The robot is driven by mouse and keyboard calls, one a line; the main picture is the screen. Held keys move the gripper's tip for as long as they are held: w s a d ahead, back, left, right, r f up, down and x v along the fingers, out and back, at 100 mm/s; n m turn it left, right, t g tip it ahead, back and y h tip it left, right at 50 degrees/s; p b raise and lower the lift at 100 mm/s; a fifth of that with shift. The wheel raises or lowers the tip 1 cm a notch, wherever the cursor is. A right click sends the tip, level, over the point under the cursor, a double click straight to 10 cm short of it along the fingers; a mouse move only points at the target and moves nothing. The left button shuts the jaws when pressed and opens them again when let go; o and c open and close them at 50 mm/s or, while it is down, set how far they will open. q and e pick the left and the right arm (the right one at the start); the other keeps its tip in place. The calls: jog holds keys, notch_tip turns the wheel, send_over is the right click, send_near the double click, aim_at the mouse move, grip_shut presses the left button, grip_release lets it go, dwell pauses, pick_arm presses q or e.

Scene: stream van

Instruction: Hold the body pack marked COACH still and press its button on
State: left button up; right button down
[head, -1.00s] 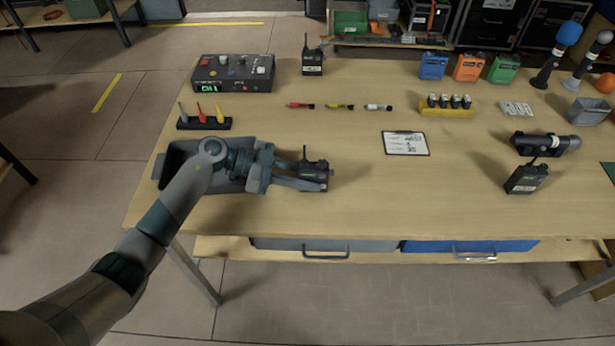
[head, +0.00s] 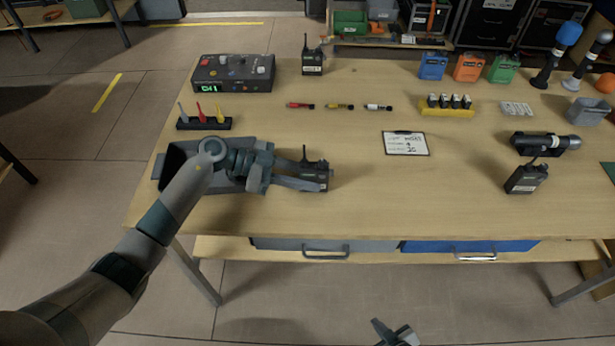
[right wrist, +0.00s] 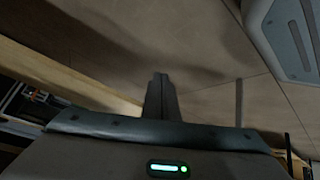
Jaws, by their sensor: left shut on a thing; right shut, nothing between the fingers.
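A grey bin (head: 172,165) sits under my left wrist. Other body packs stand at the back (head: 312,62) and right (head: 526,177). A white card (head: 405,143) lies mid-table. Drawers (head: 325,246) hang below the front edge. The table front between the held pack and the right pack is clear.

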aim_at(322, 176)
jog(key=w+a+r+n+t+y, duration=0.1)
jog(key=w+a+r+n+y, duration=0.2)
jog(key=r, duration=1.2)
jog(key=w+a+r+n+t+y, duration=0.2)
jog(key=a+r+n, duration=0.3)
jog(key=a+r, duration=0.4)
jog(key=w+a+r+n+t+y, duration=0.1)
jog(key=w+a+r+n+y, duration=0.3)
jog(key=r, duration=1.7)
jog(key=shift+w+a+r+y, duration=0.25)
jog(key=shift+w+a, duration=0.3)
jog(key=shift+a, duration=0.5)
jog(key=shift+w, duration=0.15)
jog(key=shift+w, duration=4.25)
jog(key=shift+w, duration=0.15)
jog(key=shift+w, duration=0.3)
